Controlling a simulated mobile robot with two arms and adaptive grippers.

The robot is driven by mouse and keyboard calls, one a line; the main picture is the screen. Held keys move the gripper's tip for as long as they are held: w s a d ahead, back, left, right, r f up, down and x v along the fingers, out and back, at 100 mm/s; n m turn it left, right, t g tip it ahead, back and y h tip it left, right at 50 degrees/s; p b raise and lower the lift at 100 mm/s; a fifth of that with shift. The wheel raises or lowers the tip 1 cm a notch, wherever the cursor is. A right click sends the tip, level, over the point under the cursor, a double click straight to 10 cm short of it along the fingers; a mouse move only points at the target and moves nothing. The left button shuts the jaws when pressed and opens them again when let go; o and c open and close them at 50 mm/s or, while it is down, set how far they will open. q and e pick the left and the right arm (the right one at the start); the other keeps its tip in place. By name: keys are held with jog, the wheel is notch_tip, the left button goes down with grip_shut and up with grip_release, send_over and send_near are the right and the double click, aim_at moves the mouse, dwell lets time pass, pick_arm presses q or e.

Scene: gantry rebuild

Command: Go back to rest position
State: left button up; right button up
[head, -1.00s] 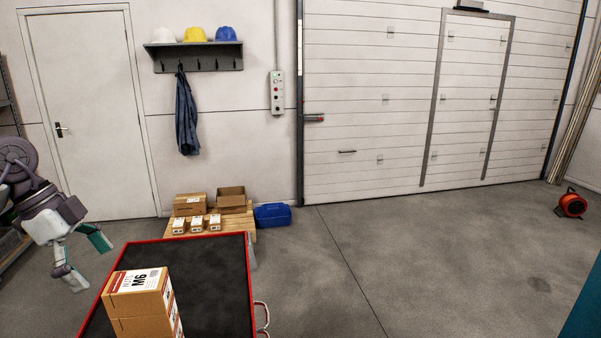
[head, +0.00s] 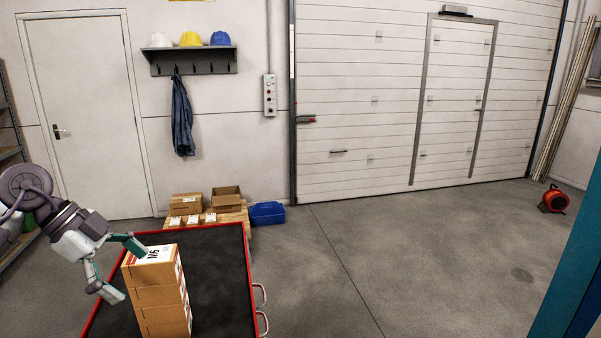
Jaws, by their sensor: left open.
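My left gripper (head: 124,270) comes in from the left in the head view. The top carton (head: 150,271) carries a white label reading M6. The stack stands upright on a black-topped cart (head: 215,270) with a red rim. My right gripper is out of view.
Behind the cart, a wooden pallet (head: 231,217) bears cartons, with a blue case (head: 267,213) beside it. A teal post (head: 570,280) fills the lower right edge. The middle floor is clear.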

pick_arm(q)
jog(key=d+r+m+t+h, duration=0.3)
jog(key=d+t+h, duration=0.3)
jog(key=d+h, duration=1)
jog(key=s+a+f+n+t+y, duration=0.2)
jog(key=a+f+n+t+y, duration=0.2)
jog(key=f+n+y, duration=0.7)
jog(key=s+a+f+n+t+y, duration=0.1)
jog(key=a+f+n+t+y, duration=0.35)
jog(key=f+n+y, duration=0.55)
jog(key=s+d+f+m+g+y, duration=0.1)
jog(key=s+f+g, duration=0.55)
jog(key=s, duration=0.55)
jog(key=s+d+f+m+g+y, duration=0.1)
jog(key=s+f+g, duration=0.55)
jog(key=s, duration=0.55)
jog(key=s+f+b, duration=0.2)
jog(key=s+f, duration=0.1)
jog(key=f, duration=2.7)
jog(key=s+a+f+g, duration=0.2)
jog(key=s+a+f, duration=0.1)
jog(key=s+f, duration=1.2)
jog(key=shift+s+f+m+b, duration=0.3)
jog(key=shift+s+f, duration=0.05)
jog(key=shift+s, duration=0.05)
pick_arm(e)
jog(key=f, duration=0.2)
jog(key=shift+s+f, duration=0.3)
